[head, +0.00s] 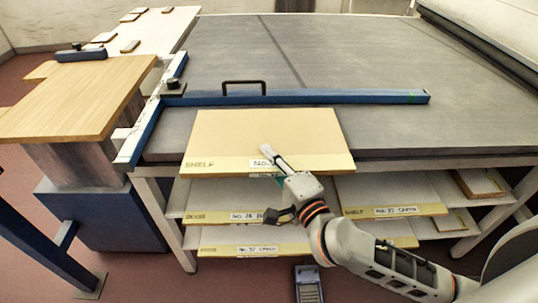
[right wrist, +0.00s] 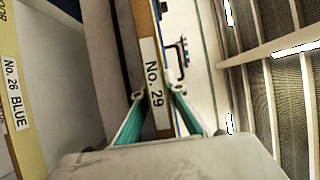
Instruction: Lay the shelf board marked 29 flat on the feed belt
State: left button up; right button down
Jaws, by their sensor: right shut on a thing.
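The shelf board marked 29 (head: 265,130) is a pale yellow panel at the front edge of the grey feed belt (head: 340,60). Its front edge reads SHELF, and a label there is partly covered by my gripper. My right gripper (head: 270,160) is shut on the middle of that front edge. In the right wrist view, teal fingers (right wrist: 158,98) pinch the board on both faces, beside its "No. 29" label (right wrist: 153,80). The board looks roughly level and hides part of the belt's front edge. I cannot tell whether it touches the belt. My left gripper is not in view.
A blue fence bar (head: 330,97) with a black handle (head: 244,84) crosses the belt behind the board. Racks below hold other labelled boards, including number 28 (head: 240,216). A wooden-topped table (head: 80,95) stands left. The belt beyond the bar is clear.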

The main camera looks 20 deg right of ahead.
jog(key=shift+f, duration=0.1)
jog(key=c, duration=2)
grip_release()
jog(key=shift+o, duration=0.2)
jog(key=shift+f, duration=0.25)
jog(key=v, duration=1.2)
jog(key=shift+r, duration=0.2)
jog(key=o, duration=0.4)
